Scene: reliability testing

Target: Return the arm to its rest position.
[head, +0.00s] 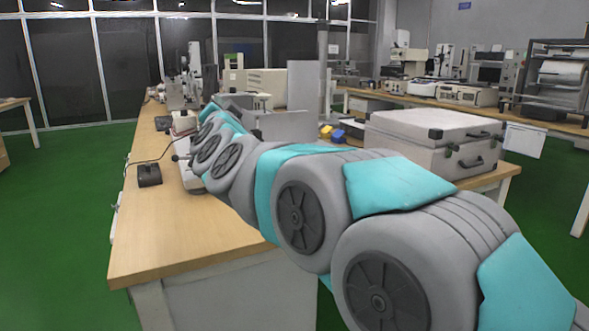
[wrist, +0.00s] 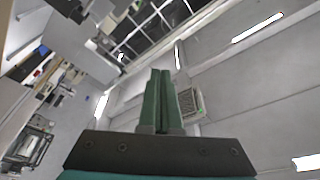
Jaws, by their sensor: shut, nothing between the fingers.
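My arm (head: 300,205), grey and teal, reaches from the lower right of the head view out over the wooden bench. Its far end is over the bench among the equipment, and the gripper's fingers cannot be made out there. In the wrist view my gripper (wrist: 161,75) points up toward the ceiling, with its two green fingers together and nothing between them.
The wooden bench (head: 150,245) carries a black device (head: 149,175), a white instrument (head: 190,172) close by my arm, and a large silver case (head: 430,138) on the right. Green floor (head: 60,230) is open at the left.

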